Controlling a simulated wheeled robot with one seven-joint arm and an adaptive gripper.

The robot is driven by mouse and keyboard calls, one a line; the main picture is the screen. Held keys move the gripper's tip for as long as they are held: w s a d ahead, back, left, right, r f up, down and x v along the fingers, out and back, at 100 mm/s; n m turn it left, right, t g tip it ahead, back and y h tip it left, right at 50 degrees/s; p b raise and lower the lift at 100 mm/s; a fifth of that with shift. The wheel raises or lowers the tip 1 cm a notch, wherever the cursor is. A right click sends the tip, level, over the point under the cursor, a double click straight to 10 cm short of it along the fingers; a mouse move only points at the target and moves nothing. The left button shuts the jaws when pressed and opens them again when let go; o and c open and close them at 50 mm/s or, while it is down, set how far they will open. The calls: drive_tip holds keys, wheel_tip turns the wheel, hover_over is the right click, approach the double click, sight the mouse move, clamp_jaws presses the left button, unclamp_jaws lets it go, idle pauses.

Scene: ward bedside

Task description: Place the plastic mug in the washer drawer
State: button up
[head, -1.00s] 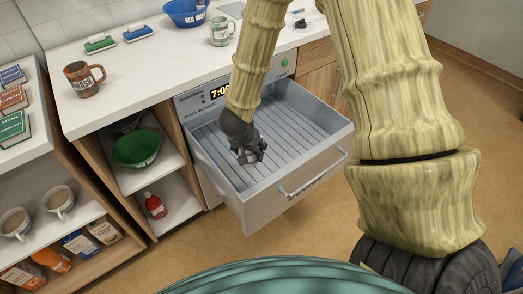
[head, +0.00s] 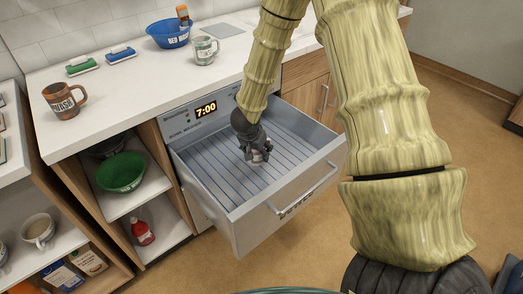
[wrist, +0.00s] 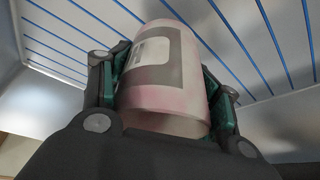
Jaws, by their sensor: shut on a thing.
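My gripper (head: 258,156) is inside the open washer drawer (head: 243,213), over its ribbed floor. In the wrist view my gripper (wrist: 165,95) is shut on a pale pinkish-white plastic mug (wrist: 160,105) with a grey label patch. The mug lies between the two fingers, and blue floor lines show behind it. In the head view the fingers and arm mostly hide it. I cannot tell whether it touches the drawer floor. No other item shows in the drawer.
A brown WASH mug (head: 64,101) and a pale green mug (head: 204,50) stand on the counter (head: 135,100), with a blue bowl (head: 170,34) behind. A green bowl (head: 121,172) and red bottle (head: 141,232) sit on the shelves at left. The drawer walls surround my gripper.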

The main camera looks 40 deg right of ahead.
drive_tip(key=shift+w+d+f, duration=0.1)
drive_tip(key=shift+w+d, duration=0.4)
drive_tip(key=shift+d, duration=0.3)
drive_tip(key=shift+w+d+f, duration=0.1)
drive_tip(key=shift+w+d, duration=0.4)
drive_tip(key=shift+d, duration=0.25)
drive_tip(key=x, duration=0.1)
drive_tip(key=b+x, duration=0.1)
drive_tip(key=x, duration=0.1)
drive_tip(key=shift+s+a+f, duration=0.1)
drive_tip(key=shift+a+f, duration=0.05)
drive_tip(key=shift+f, duration=0.25)
drive_tip(key=o, duration=1.2)
drive_tip(key=shift+r, duration=0.15)
drive_tip(key=p+v, duration=0.2)
drive_tip(key=v, duration=0.9)
drive_tip(key=shift+s+a+r+p, duration=0.1)
drive_tip(key=shift+a+r+p, duration=0.05)
drive_tip(key=shift+r+p, duration=0.25)
